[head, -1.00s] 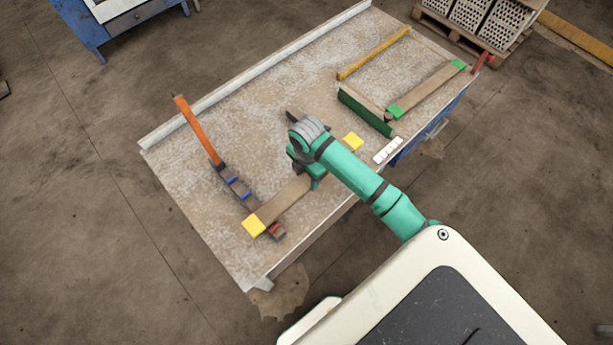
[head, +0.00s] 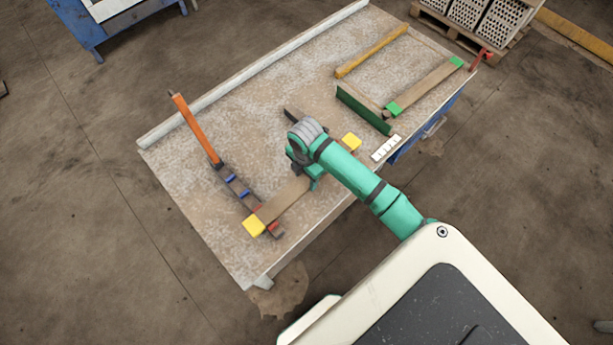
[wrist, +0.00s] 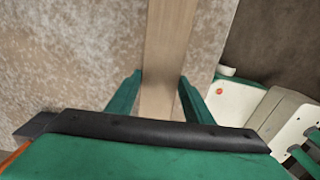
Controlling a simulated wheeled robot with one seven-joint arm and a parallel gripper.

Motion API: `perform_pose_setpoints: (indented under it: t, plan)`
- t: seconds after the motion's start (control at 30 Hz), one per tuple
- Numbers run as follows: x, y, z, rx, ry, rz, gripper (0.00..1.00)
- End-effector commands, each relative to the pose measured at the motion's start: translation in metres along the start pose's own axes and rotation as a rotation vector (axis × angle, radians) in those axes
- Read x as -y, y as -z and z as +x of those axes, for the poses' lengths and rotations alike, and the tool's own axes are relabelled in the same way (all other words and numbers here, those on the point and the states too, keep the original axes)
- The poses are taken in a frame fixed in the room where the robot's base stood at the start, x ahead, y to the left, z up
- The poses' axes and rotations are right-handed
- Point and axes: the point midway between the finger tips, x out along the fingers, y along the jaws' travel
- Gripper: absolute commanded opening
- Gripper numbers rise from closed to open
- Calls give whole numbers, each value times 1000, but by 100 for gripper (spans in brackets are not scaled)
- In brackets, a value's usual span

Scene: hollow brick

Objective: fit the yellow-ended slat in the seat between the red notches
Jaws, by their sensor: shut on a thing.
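The yellow-ended slat (head: 284,200) is a flat wooden strip. One yellow end is at lower left, the other at upper right beside my arm. My gripper (head: 311,184) is shut on its middle; the slat also runs between the fingers in the wrist view (wrist: 166,60). The left part of the slat lies across a dark notched rail (head: 229,178) with blue and red notches. A red notch (head: 273,228) shows on the front side of the slat and a bit of red on its back side. I cannot tell whether the slat is down in the seat or above it.
An orange bar (head: 196,128) extends from the rail's far end. A dark piece (head: 292,113) shows behind my gripper. To the right are a green-ended slat (head: 425,88), a green strip (head: 363,110) and a yellow bar (head: 372,51). The table's middle back is clear.

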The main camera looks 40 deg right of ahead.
Motion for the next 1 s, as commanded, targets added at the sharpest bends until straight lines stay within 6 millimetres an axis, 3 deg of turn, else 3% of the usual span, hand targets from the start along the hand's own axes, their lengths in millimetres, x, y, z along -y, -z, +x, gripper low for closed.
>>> perform_pose_setpoints:
  t: [0.47,0.5,0.57,1.0]
  plan:
    - [0,-1,7,0,-1,1,14]
    - [0,-1,7,0,-1,2,51]
    - [1,-1,7,1,-1,2,66]
    - [2,-4,-1,2,-1,7,68]
